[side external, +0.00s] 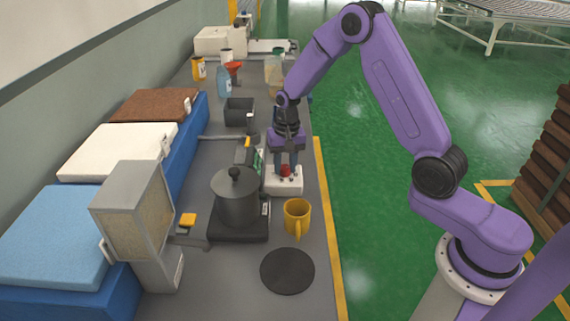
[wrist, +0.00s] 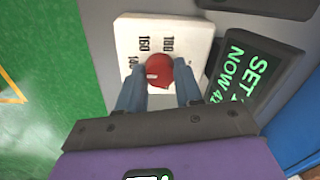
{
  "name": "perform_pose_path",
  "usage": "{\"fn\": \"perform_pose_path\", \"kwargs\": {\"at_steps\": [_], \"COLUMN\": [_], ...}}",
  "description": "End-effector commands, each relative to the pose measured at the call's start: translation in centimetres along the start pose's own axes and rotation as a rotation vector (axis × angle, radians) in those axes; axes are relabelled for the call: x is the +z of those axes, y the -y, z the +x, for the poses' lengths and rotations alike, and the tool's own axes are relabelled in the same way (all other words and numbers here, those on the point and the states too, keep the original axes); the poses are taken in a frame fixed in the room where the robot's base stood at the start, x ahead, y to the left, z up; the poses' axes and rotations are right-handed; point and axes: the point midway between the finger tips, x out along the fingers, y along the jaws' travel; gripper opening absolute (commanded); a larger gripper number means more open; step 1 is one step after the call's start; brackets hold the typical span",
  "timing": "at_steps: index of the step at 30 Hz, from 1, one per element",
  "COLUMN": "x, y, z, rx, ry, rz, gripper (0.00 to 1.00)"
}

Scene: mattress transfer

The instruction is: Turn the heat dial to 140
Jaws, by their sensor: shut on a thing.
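The heat dial is a red knob (wrist: 159,68) on a white panel (wrist: 190,35) with black numbers. In the wrist view, 160 and 180 stand above the knob, and a partly hidden number beginning with 1 is at its left. A small white mark on the knob faces left; the exact value cannot be told. In the side view the red knob (side external: 285,170) sits on the white box (side external: 284,185). My gripper (wrist: 159,88) is shut on the knob, one finger on each side. A dark display (wrist: 245,78) shows green SET and NOW text, with its figures partly cut off.
A yellow mug (side external: 297,217) and a round black mat (side external: 287,271) are nearer the camera. Mattress-like blocks (side external: 60,235) lie along the left.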

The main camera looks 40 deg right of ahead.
Motion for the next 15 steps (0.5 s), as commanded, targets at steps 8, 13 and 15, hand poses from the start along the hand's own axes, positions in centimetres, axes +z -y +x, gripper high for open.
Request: {"fn": "perform_pose_path", "kwargs": {"at_steps": [8,13,15], "x": [-0.07,-0.05,-0.04], "y": [0.09,0.05,0.04], "z": [-0.12,-0.07,-0.05], "rx": [-0.002,-0.001,-0.001], "ry": [-0.003,-0.002,-0.002], "rz": [-0.001,-0.001,-0.001], "gripper": [0.58,0.60,0.60]}}
